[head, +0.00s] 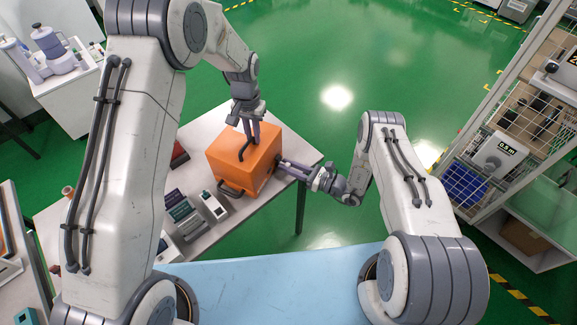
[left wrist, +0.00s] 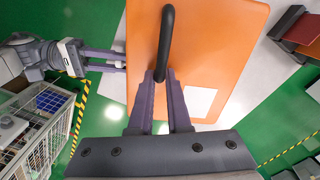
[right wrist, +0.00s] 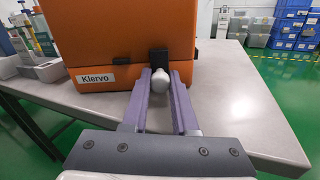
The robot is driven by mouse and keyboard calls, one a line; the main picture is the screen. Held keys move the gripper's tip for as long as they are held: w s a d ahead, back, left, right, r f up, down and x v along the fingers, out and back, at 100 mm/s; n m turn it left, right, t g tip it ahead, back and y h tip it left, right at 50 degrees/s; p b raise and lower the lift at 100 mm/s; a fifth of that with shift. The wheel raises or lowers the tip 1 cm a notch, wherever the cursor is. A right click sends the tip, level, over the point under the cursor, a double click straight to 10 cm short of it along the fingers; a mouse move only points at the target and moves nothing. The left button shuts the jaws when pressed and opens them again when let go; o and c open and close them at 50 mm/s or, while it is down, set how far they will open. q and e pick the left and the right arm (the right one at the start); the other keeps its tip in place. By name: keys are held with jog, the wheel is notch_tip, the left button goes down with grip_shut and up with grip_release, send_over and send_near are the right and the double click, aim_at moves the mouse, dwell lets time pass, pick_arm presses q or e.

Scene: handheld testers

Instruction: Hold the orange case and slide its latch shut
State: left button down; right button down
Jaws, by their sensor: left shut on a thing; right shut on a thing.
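The orange case (head: 243,163) stands on the white table near its right corner. Its black top handle (left wrist: 166,40) arches over the lid. My left gripper (head: 246,133) comes down from above and is shut on the handle; in the left wrist view its fingers (left wrist: 160,76) meet at the near end of the handle. The case's latch, a pale rounded knob (right wrist: 159,85) beside a black block (right wrist: 159,58), is on the side face right of a "Klervo" label (right wrist: 104,76). My right gripper (head: 282,165) is shut on the latch knob, level with the table.
Several handheld testers (head: 181,212) stand on the table (head: 213,118) left of and in front of the case. A wire-sided shelf (head: 512,130) stands at the right. The green floor behind the table is clear.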

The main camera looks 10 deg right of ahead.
pick_arm(q)
jog(key=shift+w+r, duration=0.1)
jog(key=shift+d, duration=0.1)
pick_arm(e)
jog(key=s+a, duration=0.3)
jog(key=s, duration=0.2)
jog(key=shift+a, duration=0.4)
jog(key=c, duration=0.7)
grip_release()
jog(key=shift+w, duration=0.1)
jog(key=shift+d, duration=0.2)
jog(key=shift+s+d, duration=0.2)
jog(key=shift+d, duration=0.1)
jog(key=v, duration=1.1)
jog(key=shift+s, duration=0.1)
